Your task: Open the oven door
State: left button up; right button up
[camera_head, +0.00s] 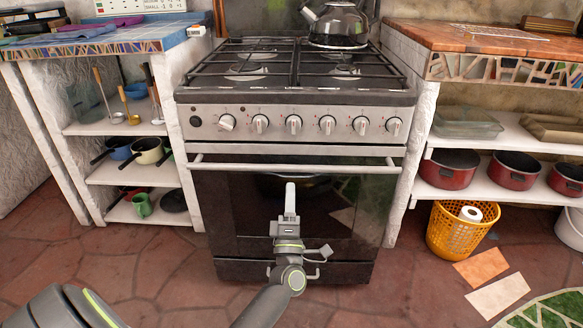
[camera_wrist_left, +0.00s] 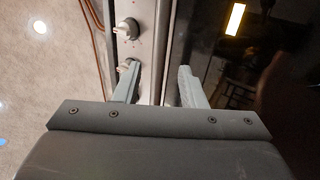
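The oven (camera_head: 290,215) stands under the stove top, with a dark glass door that looks shut. Its silver bar handle (camera_head: 240,166) runs across the top of the door. My left gripper (camera_head: 290,190) is in front of the door, just below the handle's middle in the head view. In the left wrist view its two fingers (camera_wrist_left: 157,75) are spread apart, with the row of knobs on the left and the dark door glass (camera_wrist_left: 230,70) on the right. A pale metal strip shows between the fingers; I cannot tell if they touch it. My right gripper is out of view.
Control knobs (camera_head: 294,124) line the panel above the handle. A kettle (camera_head: 339,24) stands on the stove. Shelves with pots flank the oven. A yellow basket (camera_head: 459,232) is at the right. The tiled floor before the door looks clear apart from my arm.

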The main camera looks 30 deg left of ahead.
aim_at(291, 168)
pick_arm(q)
jog(key=x, duration=0.8)
jog(key=shift+f, duration=0.1)
jog(key=shift+c, duration=0.3)
grip_shut()
